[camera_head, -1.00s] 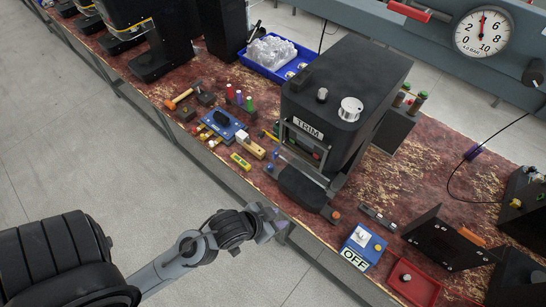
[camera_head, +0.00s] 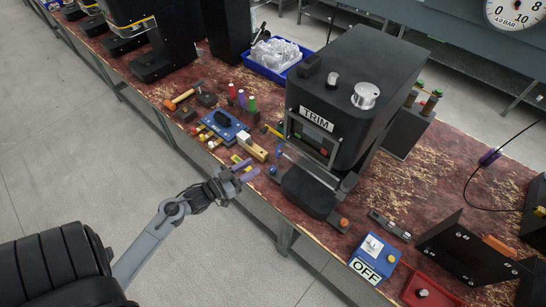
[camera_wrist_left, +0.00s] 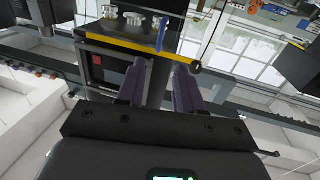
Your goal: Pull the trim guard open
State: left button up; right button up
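The black trim machine (camera_head: 350,95) stands on the bench with a TRIM label (camera_head: 320,118) on its front. A clear guard panel (camera_head: 308,165) shows at its lower front, above a rounded black base (camera_head: 308,192); the panel's exact position is hard to tell. My left gripper (camera_head: 246,171) is left of the guard, near the bench's front edge, apart from it. Its purple fingers (camera_wrist_left: 160,75) are spread with nothing between them in the left wrist view. My right gripper is not in view.
A blue box marked OFF (camera_head: 374,255) and a red tray (camera_head: 428,292) lie right of the machine. A blue tool block (camera_head: 222,125), bottles and a hammer (camera_head: 183,98) lie left. A blue tray (camera_head: 272,62) stands behind. The floor in front is clear.

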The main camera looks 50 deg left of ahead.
pick_arm(q)
jog(key=w+p, duration=0.1)
jog(key=w, duration=0.9)
jog(key=shift+d+p, duration=0.3)
jog(key=shift+d, duration=0.1)
grip_shut()
jog(key=shift+r, duration=0.1)
